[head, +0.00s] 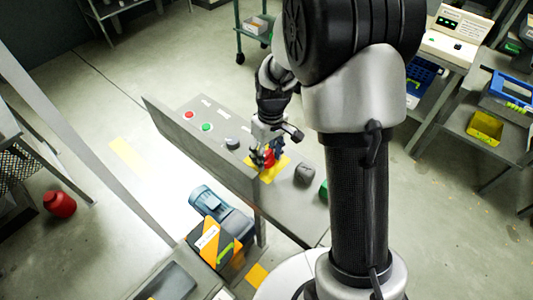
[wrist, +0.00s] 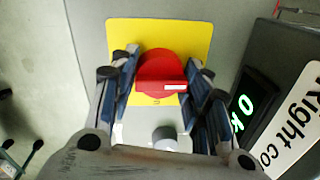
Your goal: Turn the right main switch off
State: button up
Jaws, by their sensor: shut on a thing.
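The right main switch is a red rotary knob (wrist: 160,72) on a square yellow plate (wrist: 120,35), seen in the wrist view. A white mark shows on the right part of its handle bar, which lies roughly level in that picture. My gripper (wrist: 161,68) has one finger on each side of the knob and is shut on it. In the head view the red knob (head: 268,157) and yellow plate (head: 280,165) show on the grey control panel (head: 225,165), partly hidden by my gripper (head: 268,143).
A sign reading "Right co" (wrist: 295,120) and a green-lit display (wrist: 243,112) stand right of the plate. The panel also bears a red button (head: 188,115), a green button (head: 207,127) and a dark knob (head: 232,143). A blue motor (head: 215,208) sits below.

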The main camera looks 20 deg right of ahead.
aim_at(269, 152)
jog(key=o, duration=1.1)
jog(key=shift+c, duration=0.2)
jog(key=shift+r, duration=0.1)
notch_tip(269, 152, up, 12)
jog(key=d, duration=0.1)
jog(key=shift+w, duration=0.2)
